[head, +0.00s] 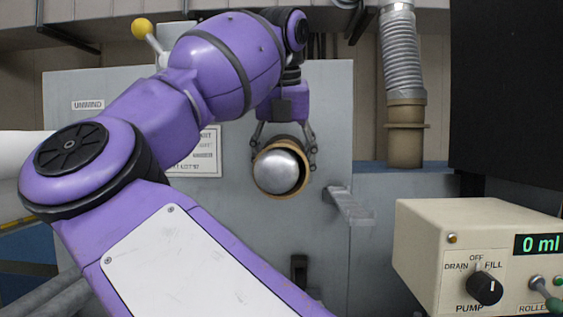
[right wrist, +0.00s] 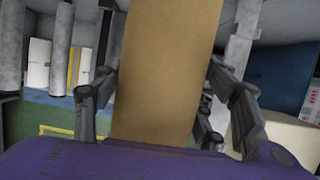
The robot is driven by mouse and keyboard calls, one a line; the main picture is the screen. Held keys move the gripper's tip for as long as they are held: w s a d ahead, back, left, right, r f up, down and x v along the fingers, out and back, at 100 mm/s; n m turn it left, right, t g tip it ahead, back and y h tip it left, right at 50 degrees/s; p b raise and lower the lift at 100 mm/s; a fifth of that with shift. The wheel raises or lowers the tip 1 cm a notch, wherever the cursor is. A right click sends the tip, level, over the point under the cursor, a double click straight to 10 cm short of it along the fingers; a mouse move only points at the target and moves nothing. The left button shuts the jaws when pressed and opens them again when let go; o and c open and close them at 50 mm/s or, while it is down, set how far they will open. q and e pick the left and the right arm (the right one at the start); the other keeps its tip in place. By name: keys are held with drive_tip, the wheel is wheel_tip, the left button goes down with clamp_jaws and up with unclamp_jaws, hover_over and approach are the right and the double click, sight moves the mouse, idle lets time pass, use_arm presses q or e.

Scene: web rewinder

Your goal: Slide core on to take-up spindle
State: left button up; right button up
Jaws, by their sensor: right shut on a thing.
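The core is a brown cardboard tube, seen nearly end-on in the head view as a tan ring (head: 304,183). In the right wrist view the core (right wrist: 165,75) is a broad brown band between the fingers. My right gripper (head: 284,150) is shut on the core from above, one finger on each side. The take-up spindle's rounded silver end (head: 277,172) shows within the ring, left of its centre, with a dark gap at the right. I cannot tell whether the core is around the spindle or only lined up with it. My left gripper is not in view.
A grey machine panel (head: 330,110) stands behind, with a metal bracket (head: 349,207) right of the core. A beige pump control box (head: 440,235) stands at lower right. A flexible duct (head: 398,50) hangs at upper right. A yellow-knobbed lever (head: 142,27) is at upper left.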

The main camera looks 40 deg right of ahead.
drive_tip(key=shift+f, duration=0.15)
drive_tip(key=o, duration=1.4)
drive_tip(key=shift+w, duration=0.1)
drive_tip(key=v, duration=0.7)
drive_tip(key=shift+r, duration=0.3)
drive_tip(key=shift+s+r, duration=0.3)
drive_tip(key=shift+s, duration=0.05)
drive_tip(key=shift+w+a, duration=0.1)
